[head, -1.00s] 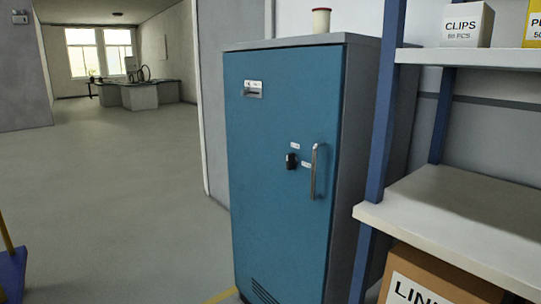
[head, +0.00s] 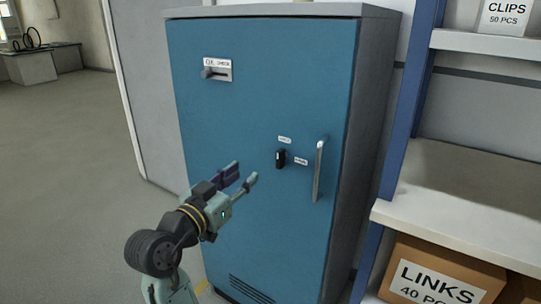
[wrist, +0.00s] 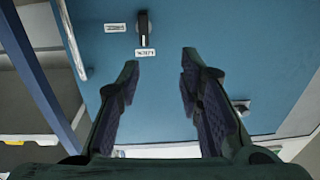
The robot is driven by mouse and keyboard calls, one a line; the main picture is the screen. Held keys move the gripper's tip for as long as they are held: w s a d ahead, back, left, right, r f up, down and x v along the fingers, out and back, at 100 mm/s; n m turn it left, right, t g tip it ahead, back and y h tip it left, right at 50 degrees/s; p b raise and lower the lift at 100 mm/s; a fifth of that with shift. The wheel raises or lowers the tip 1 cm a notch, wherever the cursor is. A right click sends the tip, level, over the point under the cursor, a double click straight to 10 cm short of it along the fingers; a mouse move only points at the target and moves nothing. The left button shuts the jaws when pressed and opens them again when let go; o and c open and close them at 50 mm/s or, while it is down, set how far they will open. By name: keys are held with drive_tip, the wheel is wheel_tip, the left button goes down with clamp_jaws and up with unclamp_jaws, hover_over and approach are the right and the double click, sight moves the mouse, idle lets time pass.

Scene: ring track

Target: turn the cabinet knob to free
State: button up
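The blue cabinet (head: 240,110) stands in front of me with its door shut. Its small black knob (head: 280,158) sits left of the door handle, its grip standing about upright. One small white label (head: 285,140) is above the knob and another (head: 301,161) is to its right; the words are too small to read. My gripper (head: 245,172) is open and empty, left of the knob and apart from it. In the wrist view the knob (wrist: 143,28) shows beyond my open gripper (wrist: 160,64), slightly left of the gap between its fingers.
A vertical metal handle (head: 319,170) stands out from the door right of the knob. Shelving with a blue post (head: 405,120) and a LINKS box (head: 440,275) borders the right. Open floor lies left.

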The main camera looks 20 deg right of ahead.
sight(278, 159)
drive_tip(key=shift+m+g+h, duration=0.3)
drive_tip(key=shift+m+g, duration=0.1)
drive_tip(key=shift+g, duration=0.3)
drive_tip(key=p+x, duration=0.1)
drive_tip(key=x, duration=0.2)
drive_tip(key=s+x, duration=0.1)
drive_tip(key=x, duration=0.3)
drive_tip(key=d+p+x, duration=0.1)
drive_tip(key=x, duration=0.2)
drive_tip(key=shift+s+d+f+p, duration=0.1)
drive_tip(key=shift+d+f+p, duration=0.05)
drive_tip(key=shift+f+p, duration=0.15)
drive_tip(key=shift+w+d, duration=0.5)
drive_tip(key=shift+d, duration=0.05)
drive_tip(key=shift+c, duration=0.3)
clamp_jaws()
